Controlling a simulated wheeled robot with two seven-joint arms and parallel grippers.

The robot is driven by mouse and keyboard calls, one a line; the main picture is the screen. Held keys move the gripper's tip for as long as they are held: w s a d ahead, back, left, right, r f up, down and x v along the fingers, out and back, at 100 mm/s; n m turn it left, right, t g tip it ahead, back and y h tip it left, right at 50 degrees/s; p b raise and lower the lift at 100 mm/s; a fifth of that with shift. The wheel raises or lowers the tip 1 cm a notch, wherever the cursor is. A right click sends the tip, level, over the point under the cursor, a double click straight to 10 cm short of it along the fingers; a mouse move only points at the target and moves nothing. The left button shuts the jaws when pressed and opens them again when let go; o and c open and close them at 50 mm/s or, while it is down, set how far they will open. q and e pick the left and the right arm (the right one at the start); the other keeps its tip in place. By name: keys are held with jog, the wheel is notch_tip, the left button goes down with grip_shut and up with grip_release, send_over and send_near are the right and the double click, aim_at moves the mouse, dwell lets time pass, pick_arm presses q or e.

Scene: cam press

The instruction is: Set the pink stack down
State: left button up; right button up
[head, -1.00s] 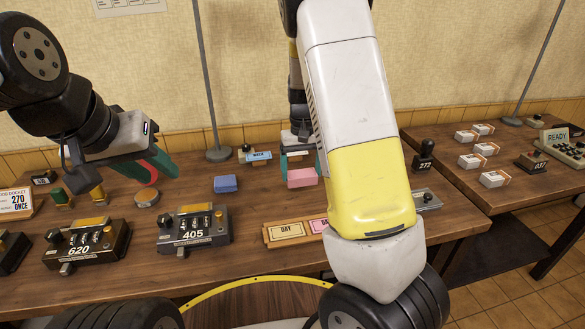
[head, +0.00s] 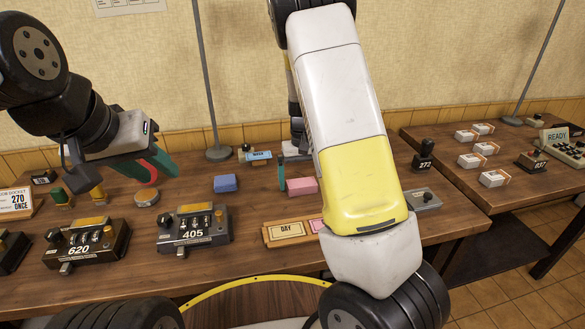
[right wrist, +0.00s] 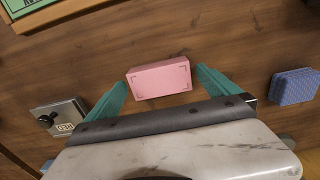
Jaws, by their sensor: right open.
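The pink stack (head: 302,186) is a flat pink block resting on the wooden table, right of the blue stack (head: 226,183). In the right wrist view the pink stack (right wrist: 160,79) lies between the two teal fingers of my right gripper (right wrist: 161,83), with gaps on both sides. My right gripper is open around it. In the head view one finger shows left of the stack and the other is hidden behind my arm. My left gripper (head: 156,168) hangs above the table at the left. A red part shows by its fingers, and its opening is unclear.
A tray marked DAY (head: 287,232) lies in front of the pink stack. Numbered devices 405 (head: 194,229) and 620 (head: 87,243) stand at the left front. A grey box (head: 424,200) lies right of my arm.

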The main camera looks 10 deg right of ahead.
aim_at(302, 183)
notch_tip(302, 183, up, 11)
jog(key=s+r+t, duration=0.2)
jog(key=s+r, duration=0.2)
jog(key=s, duration=0.4)
jog(key=s+a+r+t+y, duration=0.1)
jog(key=s+r+t, duration=0.1)
jog(key=s+r, duration=0.3)
jog(key=s+a+r+t+y, duration=0.1)
jog(key=s+r, duration=0.3)
jog(key=s, duration=0.7)
jog(key=shift+s+r+t, duration=0.15)
jog(key=shift+r+t, duration=0.2)
jog(key=shift+t, duration=0.25)
jog(key=shift+a, duration=0.1)
